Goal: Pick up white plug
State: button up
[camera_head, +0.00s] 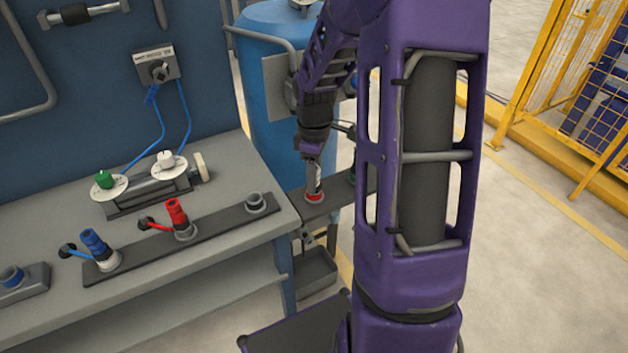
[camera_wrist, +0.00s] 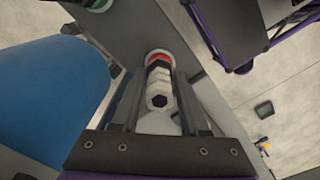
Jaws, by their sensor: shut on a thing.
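The white plug (camera_wrist: 158,84) is between the two fingers of my gripper (camera_wrist: 158,96) in the wrist view. It has a hexagonal end with a dark hole facing the camera. Its far end is at a red ring (camera_wrist: 158,57) on a dark grey bar; I cannot tell whether it is still seated there. In the head view my gripper (camera_head: 314,172) points down at the bar (camera_head: 326,207) right of the workbench. The red ring also shows there (camera_head: 314,198), just below the fingers, which largely hide the plug.
A green ring (camera_head: 351,176) is on the same bar, partly behind my arm. A blue tank (camera_head: 268,90) stands close behind. The workbench (camera_head: 225,268) holds a blue plug (camera_head: 95,243), a red plug (camera_head: 177,214) and an empty-looking grey socket (camera_head: 255,201).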

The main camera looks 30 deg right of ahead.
grip_shut()
dwell(1.0)
notch_tip(320, 180, up, 10)
jog(key=shift+r+p, duration=0.1)
jog(key=shift+p, duration=1)
notch_tip(320, 180, up, 8)
jog(key=p, duration=0.7)
